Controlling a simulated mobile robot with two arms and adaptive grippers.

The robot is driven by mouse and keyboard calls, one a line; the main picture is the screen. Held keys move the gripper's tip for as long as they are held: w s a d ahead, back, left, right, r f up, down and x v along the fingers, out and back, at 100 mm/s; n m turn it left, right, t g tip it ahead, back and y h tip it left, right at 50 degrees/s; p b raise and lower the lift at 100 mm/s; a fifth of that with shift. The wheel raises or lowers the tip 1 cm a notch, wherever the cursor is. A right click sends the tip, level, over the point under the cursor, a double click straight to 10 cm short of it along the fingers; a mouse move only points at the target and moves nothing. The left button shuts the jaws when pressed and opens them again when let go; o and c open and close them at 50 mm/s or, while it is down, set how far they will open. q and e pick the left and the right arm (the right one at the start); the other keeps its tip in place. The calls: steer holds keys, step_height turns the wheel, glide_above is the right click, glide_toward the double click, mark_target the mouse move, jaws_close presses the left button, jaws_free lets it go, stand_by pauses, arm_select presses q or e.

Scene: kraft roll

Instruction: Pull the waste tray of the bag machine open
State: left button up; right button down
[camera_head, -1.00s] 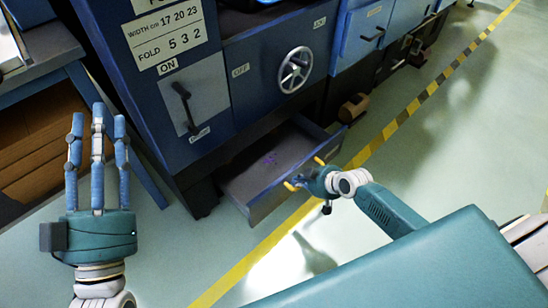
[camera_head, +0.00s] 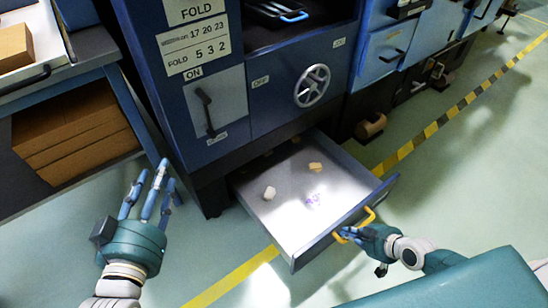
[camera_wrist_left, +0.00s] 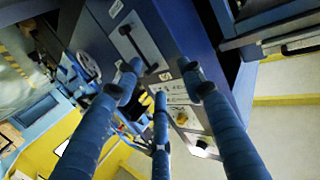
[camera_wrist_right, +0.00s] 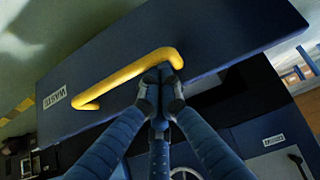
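The waste tray (camera_head: 285,222) of the dark blue bag machine (camera_head: 262,92) stands well out below the front panel. Its grey floor shows a few small pale and tan scraps and a purple mark. The yellow handle (camera_head: 369,216) is on the tray's front face; it also shows in the right wrist view (camera_wrist_right: 115,79), beside a "WASTE" label. My left gripper (camera_head: 157,182) is open and empty, left of the tray, fingers spread.
A bench (camera_head: 95,50) with brown stacks (camera_head: 70,130) on its shelf stands at the left. Yellow floor tape (camera_head: 232,279) runs under the tray. Open floor lies in front.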

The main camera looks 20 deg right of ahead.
arm_select(q)
steer(key=shift+f, duration=0.1)
arm_select(e)
steer(key=shift+s+f, duration=0.2)
steer(key=shift+s, duration=0.2)
steer(key=shift+r, duration=0.1)
